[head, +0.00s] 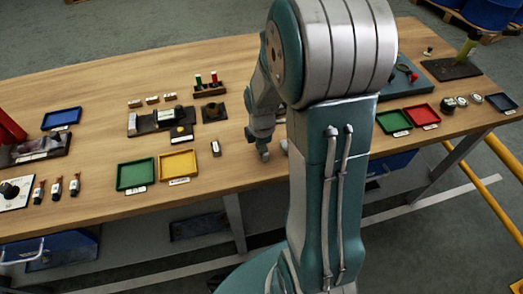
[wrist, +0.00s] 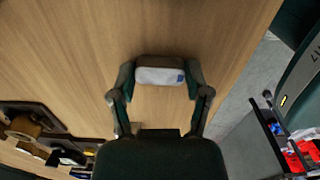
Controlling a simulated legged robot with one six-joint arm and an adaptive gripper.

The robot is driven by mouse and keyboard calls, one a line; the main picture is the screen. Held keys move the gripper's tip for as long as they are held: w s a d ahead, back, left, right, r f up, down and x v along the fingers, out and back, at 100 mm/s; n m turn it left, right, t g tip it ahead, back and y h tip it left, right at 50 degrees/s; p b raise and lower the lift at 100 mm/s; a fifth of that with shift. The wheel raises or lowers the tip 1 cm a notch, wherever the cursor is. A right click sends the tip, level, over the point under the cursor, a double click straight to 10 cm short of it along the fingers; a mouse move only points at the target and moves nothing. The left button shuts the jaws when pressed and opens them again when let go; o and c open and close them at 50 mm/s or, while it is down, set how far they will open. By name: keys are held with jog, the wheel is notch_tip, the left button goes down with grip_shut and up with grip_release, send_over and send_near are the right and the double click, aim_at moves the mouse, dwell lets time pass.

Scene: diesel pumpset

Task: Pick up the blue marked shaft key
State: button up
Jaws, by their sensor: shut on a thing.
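The shaft key (wrist: 160,75) is a short pale grey block with a dark top edge and a small blue mark near its right end. It lies crosswise between the two fingers of my gripper (wrist: 160,82) in the wrist view. The fingers are shut on its two ends. Wood tabletop shows around it; I cannot tell whether it touches the table. In the head view my gripper (head: 266,152) is low over the bench near its front edge, partly behind my arm, and the held key cannot be made out there.
A small dark block with a pale face (head: 215,148) stands left of my gripper. Further left are a yellow tray (head: 178,164) and a green tray (head: 135,175). Several small blocks (head: 152,100) and a dark fixture (head: 155,121) sit behind. Right of my arm are green and red trays (head: 422,115).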

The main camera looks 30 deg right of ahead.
jog(key=shift+r, duration=0.55)
jog(key=s+a+r, duration=0.7)
jog(key=a+r, duration=0.5)
jog(key=shift+a, duration=0.2)
jog(key=shift+w+f, duration=0.1)
jog(key=shift+w, duration=0.05)
